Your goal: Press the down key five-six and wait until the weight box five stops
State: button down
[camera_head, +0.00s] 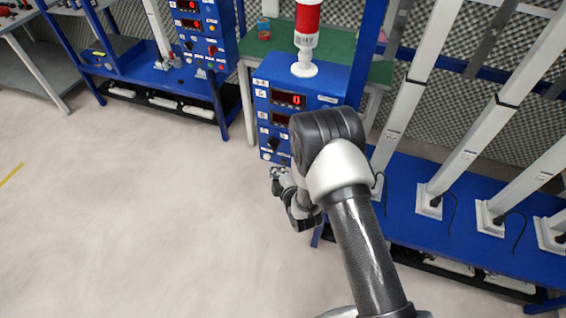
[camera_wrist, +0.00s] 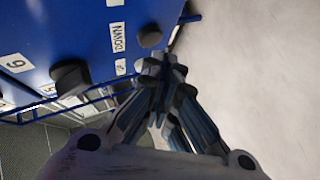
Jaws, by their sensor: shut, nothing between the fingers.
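A blue control box (camera_head: 325,92) stands at the centre of the head view, with a lit red display (camera_head: 288,99) reading 0 and a darker one below it. My gripper (camera_head: 277,172) is by the lower front of this box. In the wrist view the panel carries a dark round key (camera_wrist: 150,36) beside a label reading DOWN (camera_wrist: 117,38). My gripper (camera_wrist: 163,62) is shut and empty, its fingertips just below that key in the picture. I cannot tell whether they touch it. I cannot make out which part is weight box five.
A black knob (camera_wrist: 71,78) sticks out of the panel left of my fingers. A red and white cylinder (camera_head: 307,25) stands on the box. Slanting white columns (camera_head: 455,165) rise from a blue bench (camera_head: 400,225) at right. Open pale floor (camera_head: 120,210) lies left.

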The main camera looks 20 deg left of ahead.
jog(key=shift+w, duration=0.1)
dwell(0.3)
jog(key=shift+w+b, duration=0.3)
jog(key=shift+w, duration=0.05)
